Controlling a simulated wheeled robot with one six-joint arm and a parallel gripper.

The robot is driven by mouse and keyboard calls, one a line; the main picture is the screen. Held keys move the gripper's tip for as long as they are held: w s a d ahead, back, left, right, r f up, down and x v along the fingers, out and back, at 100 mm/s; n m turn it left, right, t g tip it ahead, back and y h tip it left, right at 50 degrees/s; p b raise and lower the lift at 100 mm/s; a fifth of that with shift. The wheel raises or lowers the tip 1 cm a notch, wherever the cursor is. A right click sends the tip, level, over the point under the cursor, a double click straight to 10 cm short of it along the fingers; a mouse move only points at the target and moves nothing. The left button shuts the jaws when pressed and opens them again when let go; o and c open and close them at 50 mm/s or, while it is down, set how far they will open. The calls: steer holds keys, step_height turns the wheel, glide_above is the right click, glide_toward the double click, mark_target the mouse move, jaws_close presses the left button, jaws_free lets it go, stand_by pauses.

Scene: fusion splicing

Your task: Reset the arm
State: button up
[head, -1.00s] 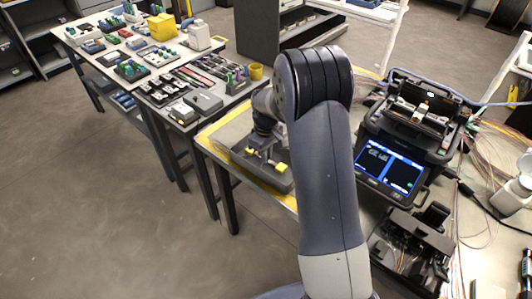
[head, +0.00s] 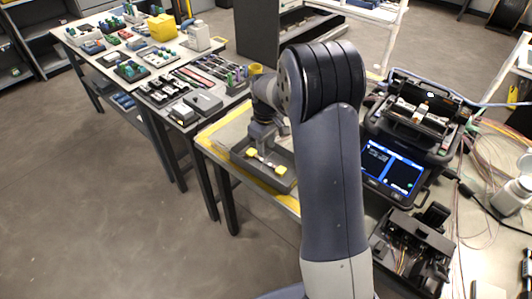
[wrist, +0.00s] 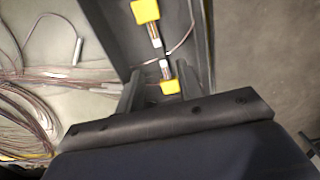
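My gripper (head: 262,142) hangs over a dark grey tray (head: 288,184) at the near end of the workbench. In the wrist view its two fingers (wrist: 160,84) stand apart, with nothing held between them. The tray (wrist: 112,38) holds a thin piece with yellow ends: one yellow end (wrist: 145,11) at the top of the wrist view, the other (wrist: 170,87) between the finger lines, below the fingers. The yellow ends also show in the head view (head: 280,170). My arm hides part of the bench.
A fusion splicer (head: 392,168) with a lit screen stands right of my arm, with a dark open case (head: 412,250) in front. Loose fibres (wrist: 35,105) lie left of the tray in the wrist view. A table of parts (head: 160,60) stands at the back left.

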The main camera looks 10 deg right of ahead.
step_height(320, 180, up, 6)
stand_by(0.5)
step_height(320, 180, down, 10)
steer(key=shift+r+p, duration=0.25)
steer(key=shift+p, duration=0.4)
steer(key=shift+r+p, duration=1)
steer(key=shift+r, duration=0.7)
steer(key=shift+f, duration=0.15)
